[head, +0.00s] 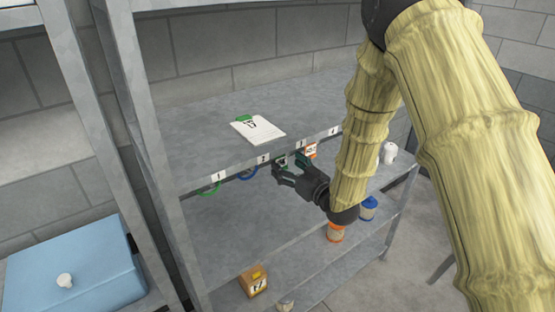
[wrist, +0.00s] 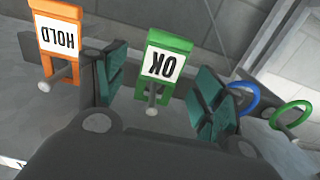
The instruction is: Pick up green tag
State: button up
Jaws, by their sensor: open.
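The green tag (wrist: 167,62) carries a white label reading OK, upside down in the wrist view. It hangs at a grey peg (wrist: 153,98) on the shelf's front edge. My gripper (wrist: 160,85) is open, with one teal-padded finger on each side of the tag and a visible gap to both. Nothing is held. In the head view my gripper (head: 287,171) is at the shelf edge and partly hides the green tag (head: 281,161). An orange tag (wrist: 62,40) reading HOLD hangs close beside the left finger.
A blue ring (wrist: 243,99) and a green ring (wrist: 291,114) hang to the right in the wrist view. A clipboard (head: 262,130) lies on the top shelf. Orange (head: 335,233) and blue (head: 368,209) containers and a box (head: 252,284) stand lower. A blue case (head: 80,275) is at left.

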aim_at(282, 161)
jog(key=shift+p+x, duration=0.75)
jog(key=shift+x, duration=1)
jog(key=c, duration=0.9)
